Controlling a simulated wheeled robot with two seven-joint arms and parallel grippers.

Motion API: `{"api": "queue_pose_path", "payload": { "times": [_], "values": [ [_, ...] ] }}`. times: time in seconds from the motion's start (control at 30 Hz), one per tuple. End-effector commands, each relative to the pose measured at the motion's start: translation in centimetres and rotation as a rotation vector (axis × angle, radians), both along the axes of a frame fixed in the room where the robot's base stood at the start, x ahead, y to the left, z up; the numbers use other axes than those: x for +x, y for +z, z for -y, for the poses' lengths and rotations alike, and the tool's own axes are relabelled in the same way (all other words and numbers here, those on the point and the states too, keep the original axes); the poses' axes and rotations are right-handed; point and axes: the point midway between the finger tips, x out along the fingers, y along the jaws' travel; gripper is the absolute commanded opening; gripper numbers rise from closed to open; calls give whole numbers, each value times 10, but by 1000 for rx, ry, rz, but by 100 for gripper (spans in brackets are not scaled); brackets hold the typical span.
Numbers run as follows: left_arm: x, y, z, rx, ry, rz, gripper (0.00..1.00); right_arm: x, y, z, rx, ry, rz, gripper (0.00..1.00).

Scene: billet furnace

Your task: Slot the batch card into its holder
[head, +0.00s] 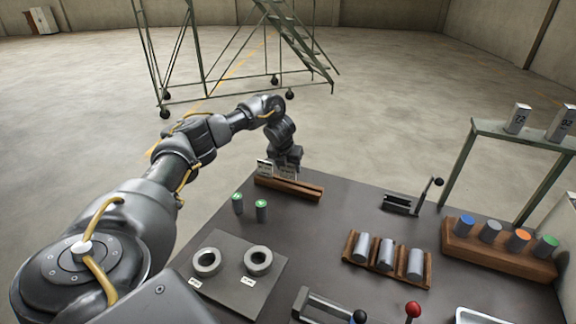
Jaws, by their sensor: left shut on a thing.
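A long low wooden holder (305,190) lies at the far edge of the dark table. A small white card (264,167) with dark marks stands upright at the left end of the holder. My left gripper (288,167) points down just over the middle of the holder, to the right of that card. It is shut on a second pale card (289,173), which is partly hidden by the fingers. I cannot tell whether the held card's lower edge is in the holder's slot or just above it. My right gripper is out of view.
Two green-topped cylinders (262,211) stand in front of the holder. A plate (232,292) with two rings lies nearer. Grey billets lie in a wooden rack (355,250). A wooden block (480,250) holds several coloured-topped cylinders at right. Bare table lies right of the holder.

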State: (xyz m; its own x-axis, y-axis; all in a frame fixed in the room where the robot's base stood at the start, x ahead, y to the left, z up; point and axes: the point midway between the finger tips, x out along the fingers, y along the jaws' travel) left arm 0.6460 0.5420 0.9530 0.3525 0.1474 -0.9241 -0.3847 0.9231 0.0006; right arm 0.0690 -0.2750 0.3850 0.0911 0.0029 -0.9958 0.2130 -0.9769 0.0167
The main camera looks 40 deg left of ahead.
Motion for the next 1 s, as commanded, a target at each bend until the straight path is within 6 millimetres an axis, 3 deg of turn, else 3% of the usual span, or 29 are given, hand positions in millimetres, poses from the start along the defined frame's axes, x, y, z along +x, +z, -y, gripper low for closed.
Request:
{"api": "queue_pose_path", "payload": {
  "times": [0.73, 0.77, 0.8, 0.93, 1.0],
  "values": [
    [0, -15, 0, 0, 0, 1, 43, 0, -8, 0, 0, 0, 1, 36],
    [0, -15, 0, 0, 1, 1, 59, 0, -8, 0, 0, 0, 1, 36],
    [0, -15, 0, 0, 1, 1, 64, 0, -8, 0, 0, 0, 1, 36],
    [0, -15, 0, 0, 0, 1, 81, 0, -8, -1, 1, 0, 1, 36],
    [0, -15, 0, 0, 0, 1, 82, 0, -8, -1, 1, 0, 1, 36]
  ]
}}
